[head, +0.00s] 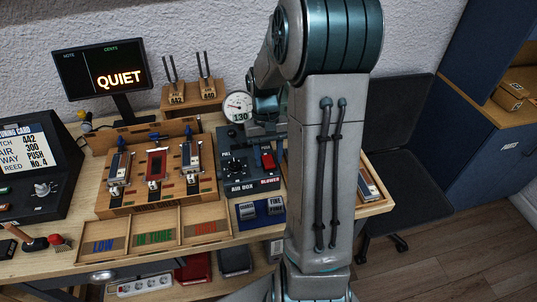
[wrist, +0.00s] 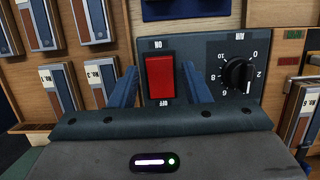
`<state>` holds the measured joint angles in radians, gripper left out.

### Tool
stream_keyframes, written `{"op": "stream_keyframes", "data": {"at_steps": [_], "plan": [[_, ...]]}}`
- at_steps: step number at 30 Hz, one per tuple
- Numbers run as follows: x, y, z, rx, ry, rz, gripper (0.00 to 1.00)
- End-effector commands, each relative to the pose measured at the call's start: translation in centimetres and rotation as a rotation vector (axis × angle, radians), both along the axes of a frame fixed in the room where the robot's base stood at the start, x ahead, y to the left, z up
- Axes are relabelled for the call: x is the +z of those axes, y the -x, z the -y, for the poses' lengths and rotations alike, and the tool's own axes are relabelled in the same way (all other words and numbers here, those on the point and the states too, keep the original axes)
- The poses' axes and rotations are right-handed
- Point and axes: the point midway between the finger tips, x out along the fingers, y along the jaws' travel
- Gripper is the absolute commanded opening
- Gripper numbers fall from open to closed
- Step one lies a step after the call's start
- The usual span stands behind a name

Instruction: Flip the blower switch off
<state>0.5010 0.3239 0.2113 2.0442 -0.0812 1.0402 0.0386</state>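The blower switch (head: 267,161) is a red rocker on the dark air box (head: 237,168), above the BLOWER label in the head view. In the wrist view the red rocker (wrist: 160,78) is near the centre, with ON at its upper end and OFF at its lower end, both printed upside down. I cannot tell which end is pressed in. My gripper (wrist: 160,70) is open and empty; its two blue fingers stand apart, left and right of the rocker in the picture. Contact is not clear. In the head view my arm hides most of the gripper.
A black knob (wrist: 238,74) with a number scale sits right of the rocker in the wrist view. A round gauge (head: 238,106) reading 130 stands on the air box. A wooden reed jig (head: 150,195) is to its left, and labelled trays (head: 153,235) are in front.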

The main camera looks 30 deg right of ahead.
Motion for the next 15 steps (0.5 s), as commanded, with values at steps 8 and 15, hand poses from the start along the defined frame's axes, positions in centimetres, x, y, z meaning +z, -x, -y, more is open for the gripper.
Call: {"op": "stream_keyframes", "data": {"at_steps": [8, 15], "plan": [[0.0, 0.0, 0.0, 0.000, 0.000, -0.001, 0.49], [2.1, -0.6, 0.2, 0.000, 0.002, 0.004, 0.49]]}}
